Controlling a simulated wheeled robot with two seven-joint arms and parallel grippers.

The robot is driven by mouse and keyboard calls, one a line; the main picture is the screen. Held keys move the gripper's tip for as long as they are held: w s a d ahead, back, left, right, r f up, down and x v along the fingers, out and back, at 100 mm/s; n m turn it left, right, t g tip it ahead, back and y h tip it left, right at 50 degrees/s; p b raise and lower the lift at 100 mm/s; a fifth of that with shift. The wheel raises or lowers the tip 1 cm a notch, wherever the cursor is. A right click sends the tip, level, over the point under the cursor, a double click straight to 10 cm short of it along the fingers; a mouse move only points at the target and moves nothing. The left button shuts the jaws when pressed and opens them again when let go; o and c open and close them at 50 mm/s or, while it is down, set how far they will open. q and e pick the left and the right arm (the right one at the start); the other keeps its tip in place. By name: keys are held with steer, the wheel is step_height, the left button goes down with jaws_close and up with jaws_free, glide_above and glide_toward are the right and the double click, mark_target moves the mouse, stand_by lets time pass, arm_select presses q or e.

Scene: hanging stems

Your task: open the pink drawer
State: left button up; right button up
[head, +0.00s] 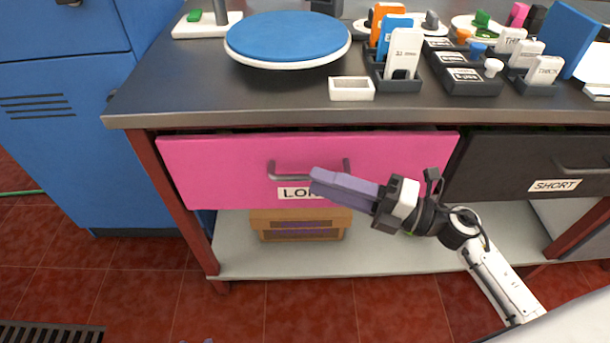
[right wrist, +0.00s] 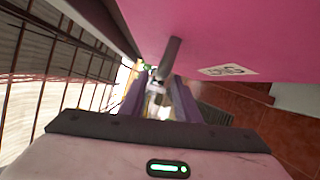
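The pink drawer (head: 220,172) sits under the dark worktop, with a grey handle (head: 290,177) and a partly covered white label below it. A thin dark gap runs along its top edge; it looks shut or nearly so. My right gripper (head: 318,182) is in front of the drawer at the handle's right part and covers part of the label. In the right wrist view its purple fingers (right wrist: 157,92) are apart, with the grey handle (right wrist: 170,57) just ahead of the gap between them. I cannot tell whether they touch it. Only tiny purple tips of my left gripper (head: 208,341) show at the bottom edge.
A black drawer (head: 515,165) labelled SHORT is to the right. A blue turntable (head: 288,37), a white tray (head: 351,89) and several labelled blocks stand on the worktop (head: 220,100). A wooden crate (head: 265,222) is on the shelf below.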

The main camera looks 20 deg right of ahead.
mark_target(305, 175)
steer(key=shift+x, duration=2.2)
jaws_close()
